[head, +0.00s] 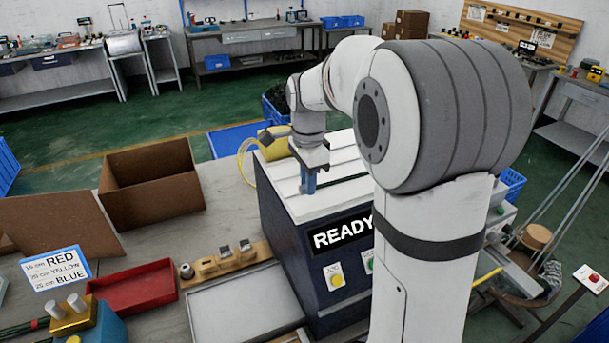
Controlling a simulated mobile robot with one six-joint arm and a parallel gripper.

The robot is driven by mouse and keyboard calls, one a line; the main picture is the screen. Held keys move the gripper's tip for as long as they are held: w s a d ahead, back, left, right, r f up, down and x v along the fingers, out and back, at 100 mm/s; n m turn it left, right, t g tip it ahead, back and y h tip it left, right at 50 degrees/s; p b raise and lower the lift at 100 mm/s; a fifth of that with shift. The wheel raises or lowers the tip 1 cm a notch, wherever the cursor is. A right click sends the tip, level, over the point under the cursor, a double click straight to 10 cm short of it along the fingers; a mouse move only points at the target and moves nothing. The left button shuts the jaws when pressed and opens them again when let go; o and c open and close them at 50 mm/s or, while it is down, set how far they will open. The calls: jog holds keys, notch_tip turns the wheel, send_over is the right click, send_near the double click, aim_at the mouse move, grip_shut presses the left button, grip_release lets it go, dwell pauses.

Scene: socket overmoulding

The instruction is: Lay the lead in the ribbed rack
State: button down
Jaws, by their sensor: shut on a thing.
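My gripper (309,187) points down over the white top of the dark blue machine (290,235), near its left part. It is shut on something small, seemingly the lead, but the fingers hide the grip. A thin yellow lead (243,158) hangs in a loop at the machine's back left edge; its run to the gripper is not clear. I cannot make out a ribbed rack for certain; dark strips cross the machine top (345,178), partly behind my arm.
A red tray (135,288), a wooden block with metal pieces (228,262) and a grey tray (245,308) lie left of the machine. A cardboard box (150,190) stands behind them. The machine's sign (342,234) reads READY. My arm hides the machine's right side.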

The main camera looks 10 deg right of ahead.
jog(key=shift+a, duration=0.15)
jog(key=shift+a, duration=0.15)
jog(key=shift+s+f+b, duration=0.1)
jog(key=shift+f+b, duration=1)
jog(key=shift+f, duration=0.5)
jog(key=c, duration=1.3)
grip_release()
jog(key=shift+o, duration=0.2)
jog(key=shift+r, duration=0.1)
